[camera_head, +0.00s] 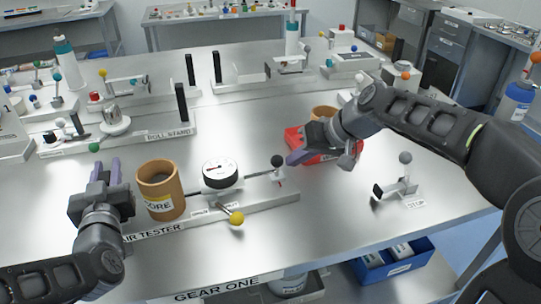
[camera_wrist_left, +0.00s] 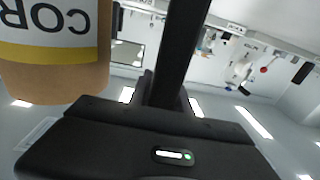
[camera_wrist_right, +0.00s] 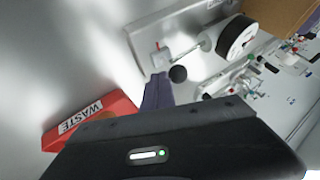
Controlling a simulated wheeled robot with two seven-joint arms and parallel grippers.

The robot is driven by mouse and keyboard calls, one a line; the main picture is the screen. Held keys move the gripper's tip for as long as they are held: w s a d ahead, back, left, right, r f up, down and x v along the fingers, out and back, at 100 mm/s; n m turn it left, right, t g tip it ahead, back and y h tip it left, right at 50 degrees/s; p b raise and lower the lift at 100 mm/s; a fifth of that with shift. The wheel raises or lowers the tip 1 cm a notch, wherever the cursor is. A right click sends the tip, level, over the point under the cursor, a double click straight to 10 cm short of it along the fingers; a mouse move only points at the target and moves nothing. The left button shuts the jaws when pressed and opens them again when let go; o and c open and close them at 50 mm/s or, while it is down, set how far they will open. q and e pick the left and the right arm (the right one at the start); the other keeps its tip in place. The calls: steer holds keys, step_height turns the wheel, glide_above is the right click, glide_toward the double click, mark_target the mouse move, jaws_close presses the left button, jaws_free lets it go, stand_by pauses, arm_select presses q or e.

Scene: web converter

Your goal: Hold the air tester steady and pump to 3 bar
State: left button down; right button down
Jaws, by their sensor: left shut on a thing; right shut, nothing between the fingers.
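The air tester (camera_head: 268,206) is a pale base near the front of the table, with a round white gauge (camera_head: 220,172) and a yellow-knobbed lever (camera_head: 236,218). A brown core (camera_head: 160,190) stands at its left end. At its right end is a rod with a black ball knob (camera_head: 278,161). My left gripper (camera_head: 106,168) is shut on what looks like a black upright bar (camera_wrist_left: 186,45), left of the core. My right gripper (camera_head: 296,158) is shut and empty, its tips close beside the black knob (camera_wrist_right: 178,74); touching is unclear. The gauge reading is too small to read.
A red waste tray (camera_head: 328,156) lies behind my right gripper. A stop lever (camera_head: 397,190) stands to its right. The roll stand (camera_head: 150,133) is behind the tester. A blue bin (camera_head: 395,262) sits below the table. Bare tabletop lies right of the tester.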

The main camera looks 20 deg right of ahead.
steer(key=shift+a, duration=0.1)
steer(key=a, duration=0.7)
steer(key=shift+s+f, duration=0.1)
steer(key=shift+s, duration=0.1)
steer(key=d, duration=0.4)
steer(key=shift+s+d+f, duration=0.1)
steer(key=shift+s+f, duration=0.2)
steer(key=shift+f, duration=0.05)
steer(key=v, duration=1)
stand_by(0.7)
